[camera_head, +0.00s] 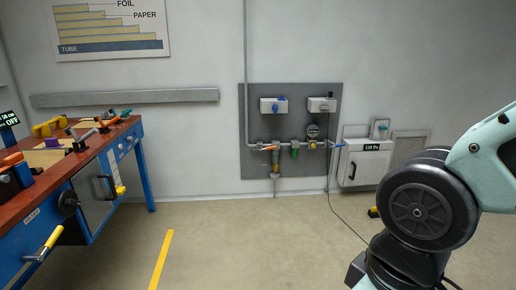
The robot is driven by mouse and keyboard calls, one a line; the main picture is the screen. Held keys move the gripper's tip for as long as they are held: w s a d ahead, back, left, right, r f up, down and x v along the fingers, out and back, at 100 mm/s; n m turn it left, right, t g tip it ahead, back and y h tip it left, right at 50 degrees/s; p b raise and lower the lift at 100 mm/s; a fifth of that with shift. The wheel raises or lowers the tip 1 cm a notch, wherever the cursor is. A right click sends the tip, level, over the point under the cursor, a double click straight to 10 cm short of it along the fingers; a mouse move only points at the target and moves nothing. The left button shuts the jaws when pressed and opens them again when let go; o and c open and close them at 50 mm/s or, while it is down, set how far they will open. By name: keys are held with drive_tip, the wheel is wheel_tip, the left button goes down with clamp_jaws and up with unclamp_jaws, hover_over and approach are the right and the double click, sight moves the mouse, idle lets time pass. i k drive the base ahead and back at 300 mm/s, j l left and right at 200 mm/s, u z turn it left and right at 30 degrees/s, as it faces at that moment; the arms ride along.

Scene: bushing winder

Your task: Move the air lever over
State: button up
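A grey panel (258,105) is on the far wall with a grey pipe (247,135) running down onto it. A small orange lever (269,148) sits on the pipework at the panel's lower left, lying about level. A small blue lever (338,146) sits at the pipe's right end. I cannot tell from labels which one is the air lever. A round gauge (313,131) and a green part (294,153) are between them. My arm fills the right side, well in front of the panel. My gripper is out of view.
A blue workbench (140,165) with a red-brown top, tools and a yellow-ended crank stands at left. A white cabinet (363,167) with a lit display is right of the panel. A dark cable (347,217) crosses the floor. The middle floor is clear around a yellow stripe (161,259).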

sight(273, 147)
drive_tip(key=i, duration=0.95)
drive_tip(key=i+z, duration=0.1)
drive_tip(key=i, duration=0.85)
drive_tip(key=i+j, duration=0.15)
drive_tip(key=i, duration=0.8)
drive_tip(key=i+j, duration=0.1)
drive_tip(key=i, duration=0.85)
drive_tip(key=i+z, duration=0.3)
